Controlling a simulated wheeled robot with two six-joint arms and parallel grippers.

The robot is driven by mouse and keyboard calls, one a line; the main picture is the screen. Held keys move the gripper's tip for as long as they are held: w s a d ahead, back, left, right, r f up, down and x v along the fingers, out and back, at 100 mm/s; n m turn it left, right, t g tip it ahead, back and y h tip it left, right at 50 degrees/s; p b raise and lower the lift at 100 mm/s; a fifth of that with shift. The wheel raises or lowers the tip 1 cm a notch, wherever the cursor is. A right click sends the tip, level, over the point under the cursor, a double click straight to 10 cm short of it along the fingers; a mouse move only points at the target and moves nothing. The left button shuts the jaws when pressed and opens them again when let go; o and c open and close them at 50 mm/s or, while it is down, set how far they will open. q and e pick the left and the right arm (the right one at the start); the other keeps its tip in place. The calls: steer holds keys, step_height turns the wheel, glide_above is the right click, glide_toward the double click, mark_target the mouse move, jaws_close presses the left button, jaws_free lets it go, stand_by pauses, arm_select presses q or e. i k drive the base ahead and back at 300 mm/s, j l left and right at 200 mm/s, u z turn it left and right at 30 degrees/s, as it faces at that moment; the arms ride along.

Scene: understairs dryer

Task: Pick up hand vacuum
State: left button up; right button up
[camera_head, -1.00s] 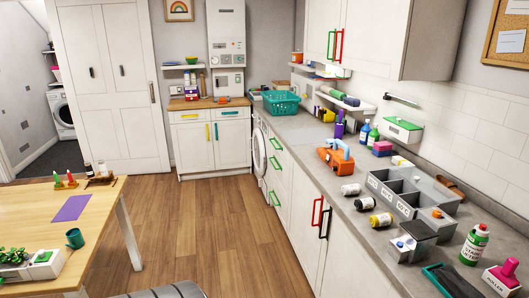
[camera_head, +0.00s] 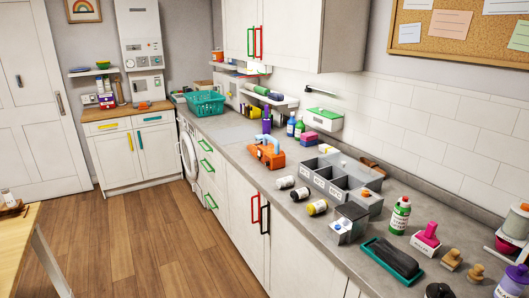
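An orange appliance with a light blue handle (camera_head: 266,153) stands on the grey counter (camera_head: 235,133), left of the grey divided bin. It looks like the hand vacuum, but it is small here and I cannot be sure. Nothing covers it from this side. Neither of my grippers is in view.
The grey divided bin (camera_head: 318,178), several small jars (camera_head: 317,207), a teal tray (camera_head: 375,262) holding a dark object and a green-and-white bottle (camera_head: 399,215) crowd the counter's near part. A teal basket (camera_head: 205,103) stands farther back. The wooden floor (camera_head: 150,240) before the cabinets is clear.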

mark_target(276, 156)
steer(key=i+j+z, duration=0.15)
steer(key=i+j, duration=0.4)
steer(key=i+j+z, duration=0.15)
steer(key=i+j, duration=0.3)
steer(key=j, duration=0.2)
